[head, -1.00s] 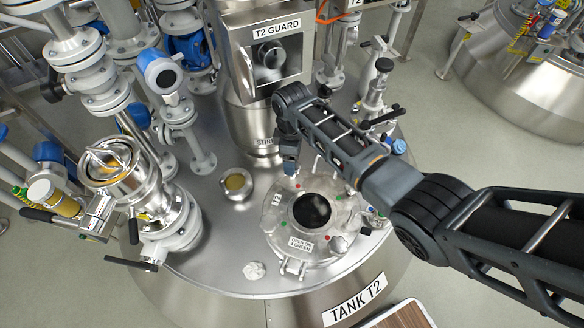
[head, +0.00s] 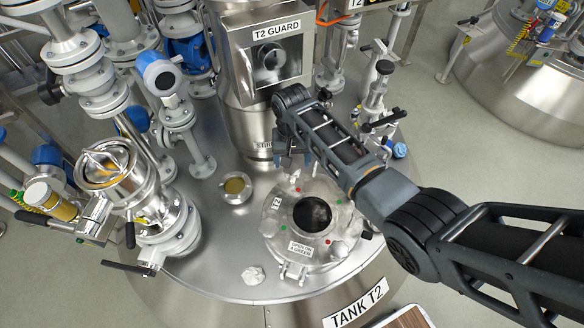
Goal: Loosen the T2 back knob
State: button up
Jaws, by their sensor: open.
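The T2 hatch (head: 272,231) is a round metal lid with a dark round window, a "T2" tag, an "OPEN ON 4 GREEN" label and red and green dots around its rim. My gripper (head: 291,163) is open and points down above the back edge of the hatch, beside the guard column. I see nothing held in it. The back knob cannot be made out clearly; it lies around the area under my gripper and forearm. Contact between the fingers and the knob cannot be told.
A pale lobed knob (head: 254,276) lies on the tank top (head: 215,270) at front left of the hatch. A sight port (head: 236,187) stands left. The T2 guard box (head: 276,62) rises behind my gripper. Piping and valves (head: 165,215) crowd the left side.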

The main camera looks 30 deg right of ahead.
aim_at(292, 169)
jog(key=m+p, duration=0.1)
jog(key=m, duration=0.6)
jog(key=shift+p, duration=0.35)
jog(key=m+p, duration=0.1)
jog(key=m, duration=0.5)
notch_tip(292, 169, down, 6)
jog(key=b, duration=0.5)
